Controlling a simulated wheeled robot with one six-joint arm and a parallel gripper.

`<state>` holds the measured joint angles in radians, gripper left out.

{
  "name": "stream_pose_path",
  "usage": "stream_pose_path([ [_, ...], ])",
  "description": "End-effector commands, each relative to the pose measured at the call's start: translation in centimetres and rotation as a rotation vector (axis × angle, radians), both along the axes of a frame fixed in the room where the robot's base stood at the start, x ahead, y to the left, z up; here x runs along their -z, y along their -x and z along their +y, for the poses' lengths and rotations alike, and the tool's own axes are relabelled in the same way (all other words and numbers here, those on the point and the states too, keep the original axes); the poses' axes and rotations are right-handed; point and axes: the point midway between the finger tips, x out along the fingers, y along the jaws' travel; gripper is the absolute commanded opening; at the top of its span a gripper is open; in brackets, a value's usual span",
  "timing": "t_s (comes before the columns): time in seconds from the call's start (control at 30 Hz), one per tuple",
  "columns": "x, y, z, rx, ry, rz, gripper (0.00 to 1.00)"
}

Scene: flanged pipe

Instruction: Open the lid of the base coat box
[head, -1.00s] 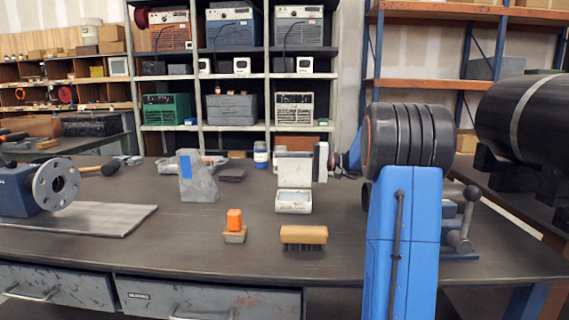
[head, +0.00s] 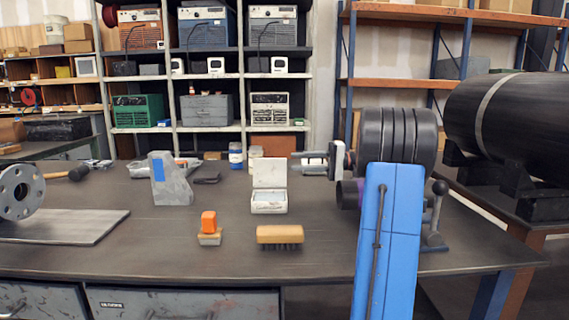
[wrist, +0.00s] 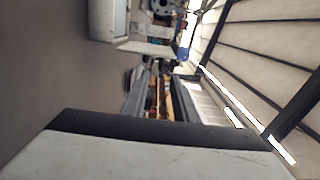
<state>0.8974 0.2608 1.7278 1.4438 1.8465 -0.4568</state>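The base coat box is the small white box (head: 269,207) in the middle of the bench. Its lid (head: 268,173) stands up at the back edge, so the box is open toward me. My gripper (head: 300,163) is to the right of the raised lid and points left. Its two grey fingers look apart, with nothing between them. A white box-like shape at the top of the wrist view (wrist: 105,18) seems to be the same box, cut off by the frame edge. A large pale part of my gripper fills the bottom of that view.
A wooden brush (head: 280,234) and an orange-topped block (head: 209,226) lie in front of the box. A grey angled block (head: 170,180) stands left. Small cans (head: 236,155) stand behind. A black ribbed cylinder (head: 398,135) is at the right, partly behind my arm.

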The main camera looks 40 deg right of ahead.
Motion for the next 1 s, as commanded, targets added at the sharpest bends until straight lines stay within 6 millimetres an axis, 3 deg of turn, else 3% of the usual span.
stream_pose_path([
  [0.1,0.0,1.0,-1.5,0.002,-0.001,-0.001,0.26],
  [0.3,0.0,1.8,-2.7,0.001,-0.001,-0.001,0.26],
  [1.0,0.0,1.8,-2.3,-0.001,0.016,0.006,0.26],
])
